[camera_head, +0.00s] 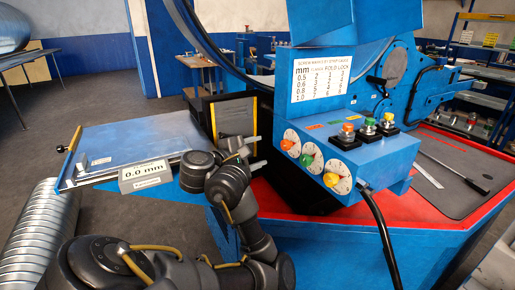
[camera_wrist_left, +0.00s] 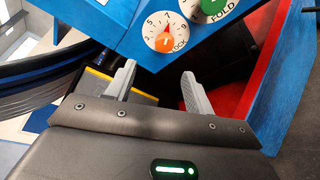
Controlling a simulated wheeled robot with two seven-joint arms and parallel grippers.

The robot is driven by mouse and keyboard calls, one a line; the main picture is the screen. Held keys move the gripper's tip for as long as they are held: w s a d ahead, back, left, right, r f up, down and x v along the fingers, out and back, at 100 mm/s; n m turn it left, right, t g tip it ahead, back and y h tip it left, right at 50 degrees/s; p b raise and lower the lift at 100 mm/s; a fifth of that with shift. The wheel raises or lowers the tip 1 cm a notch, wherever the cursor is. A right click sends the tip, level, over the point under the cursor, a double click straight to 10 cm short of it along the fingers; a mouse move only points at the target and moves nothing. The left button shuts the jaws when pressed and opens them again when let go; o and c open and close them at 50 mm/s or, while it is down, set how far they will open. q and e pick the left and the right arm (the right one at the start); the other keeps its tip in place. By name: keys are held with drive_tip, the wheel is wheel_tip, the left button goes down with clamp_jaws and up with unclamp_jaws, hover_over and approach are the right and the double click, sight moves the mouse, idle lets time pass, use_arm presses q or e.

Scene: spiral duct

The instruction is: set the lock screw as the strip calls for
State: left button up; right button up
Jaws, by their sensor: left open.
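The lock screw is an orange knob on a white numbered dial (camera_wrist_left: 166,43), lettered LOCK, in the left wrist view; in the head view it is the leftmost dial (camera_head: 290,144) on the blue control box. A chart (camera_head: 320,79) lists marks by mm. A readout (camera_head: 146,175) shows 0.0 mm. My right gripper is not in view.
A thin pale strip (camera_head: 427,172) and a dark-handled tool (camera_head: 470,180) lie on the grey mat. Spiral duct (camera_head: 38,240) is at left.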

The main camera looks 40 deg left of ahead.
use_arm(q)
drive_tip(key=m+t+y+p, duration=0.2)
drive_tip(key=m+y+p, duration=0.1)
drive_tip(key=y+p, duration=0.65)
approach(285, 148)
drive_tip(key=shift+h, duration=0.55)
drive_tip(key=p+x, duration=0.1)
drive_tip(key=x, duration=0.2)
drive_tip(key=p+x, duration=0.2)
drive_tip(key=x, duration=0.1)
drive_tip(key=p+x, duration=0.1)
drive_tip(key=x, duration=0.1)
drive_tip(key=shift+w+a+r+p, duration=0.15)
drive_tip(key=shift+a+r+p, duration=0.25)
drive_tip(key=shift+w+a, duration=0.25)
drive_tip(key=shift+w, duration=0.15)
